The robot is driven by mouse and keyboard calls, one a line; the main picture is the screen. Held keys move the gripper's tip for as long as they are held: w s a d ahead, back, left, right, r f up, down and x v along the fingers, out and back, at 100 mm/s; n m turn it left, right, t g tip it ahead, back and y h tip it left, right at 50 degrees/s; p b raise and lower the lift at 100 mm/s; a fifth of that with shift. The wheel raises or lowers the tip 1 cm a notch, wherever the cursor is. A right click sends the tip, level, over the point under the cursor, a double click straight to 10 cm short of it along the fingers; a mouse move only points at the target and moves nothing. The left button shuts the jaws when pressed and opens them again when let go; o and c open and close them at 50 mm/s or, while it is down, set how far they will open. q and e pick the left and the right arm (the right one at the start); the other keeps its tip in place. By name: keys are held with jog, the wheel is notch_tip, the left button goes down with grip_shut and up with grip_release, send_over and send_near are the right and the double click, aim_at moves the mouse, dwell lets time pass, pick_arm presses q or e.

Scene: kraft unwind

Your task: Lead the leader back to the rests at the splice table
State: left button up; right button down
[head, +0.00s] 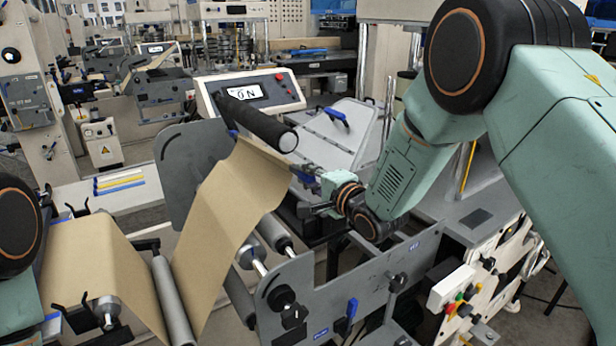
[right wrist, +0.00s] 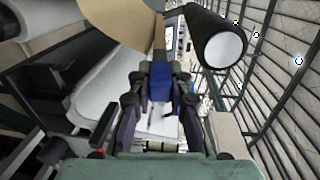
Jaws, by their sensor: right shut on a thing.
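The brown kraft leader (head: 232,195) rises from the low rollers to its upper end, just below a black roller (head: 257,119). My right gripper (head: 310,178) is at the right corner of this upper end. It is shut on a blue tab there, and the blue tab (right wrist: 160,82) shows between the fingers in the right wrist view. Kraft paper (right wrist: 115,18) shows above the fingers in that view. Black forked brackets (head: 68,316) stand at the lower left; I cannot tell whether they are the rests. My left gripper is out of view.
A grey side plate (head: 350,285) with knobs and a blue lever stands below my right gripper. A grey roller (head: 172,300) lies beside the lower kraft web (head: 95,260). A control panel (head: 258,92) stands behind the black roller. Other machines fill the background.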

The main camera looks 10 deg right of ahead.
jog(key=shift+d+f+t+b, duration=0.1)
jog(key=shift+f+t+b, duration=0.4)
jog(key=shift+f+b, duration=0.75)
jog(key=shift+r+b, duration=0.35)
